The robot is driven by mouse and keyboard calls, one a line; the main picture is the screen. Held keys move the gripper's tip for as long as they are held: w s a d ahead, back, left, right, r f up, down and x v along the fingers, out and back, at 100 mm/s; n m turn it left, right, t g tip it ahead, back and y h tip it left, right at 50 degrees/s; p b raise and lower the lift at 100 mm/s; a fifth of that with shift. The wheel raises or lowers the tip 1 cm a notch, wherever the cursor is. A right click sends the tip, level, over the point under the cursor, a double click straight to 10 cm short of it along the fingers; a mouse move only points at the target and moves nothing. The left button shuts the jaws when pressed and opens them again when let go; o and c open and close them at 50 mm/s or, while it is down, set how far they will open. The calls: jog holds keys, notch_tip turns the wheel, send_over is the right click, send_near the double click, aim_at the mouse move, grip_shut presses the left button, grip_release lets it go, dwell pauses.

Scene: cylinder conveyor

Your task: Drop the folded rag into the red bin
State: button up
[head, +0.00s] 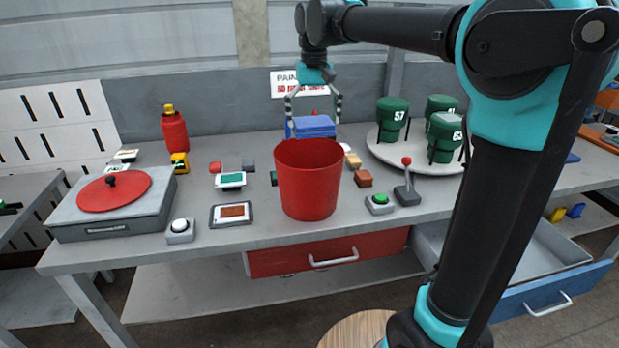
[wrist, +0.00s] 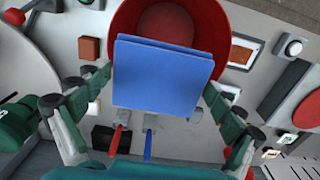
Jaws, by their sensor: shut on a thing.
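The folded rag (head: 312,127) is blue and squarish. My gripper (head: 313,101) is shut on it, with fingers at its two sides, and holds it up behind the red bin in the head view. In the wrist view the rag (wrist: 163,75) sits between the fingers of my gripper (wrist: 158,100) and covers part of the bin's opening. The red bin (head: 307,185) stands upright near the front edge of the bench. Its rim (wrist: 125,18) shows around the rag in the wrist view.
A turntable (head: 400,153) with green numbered canisters is right of the bin. A lever (head: 407,185) and a green button (head: 379,203) stand close on its right. Small blocks and a framed panel (head: 232,214) lie left. A blue-fronted drawer (head: 545,303) is open below right.

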jog(key=shift+f, duration=2.85)
jog(key=o, duration=0.9)
notch_tip(320, 180, up, 12)
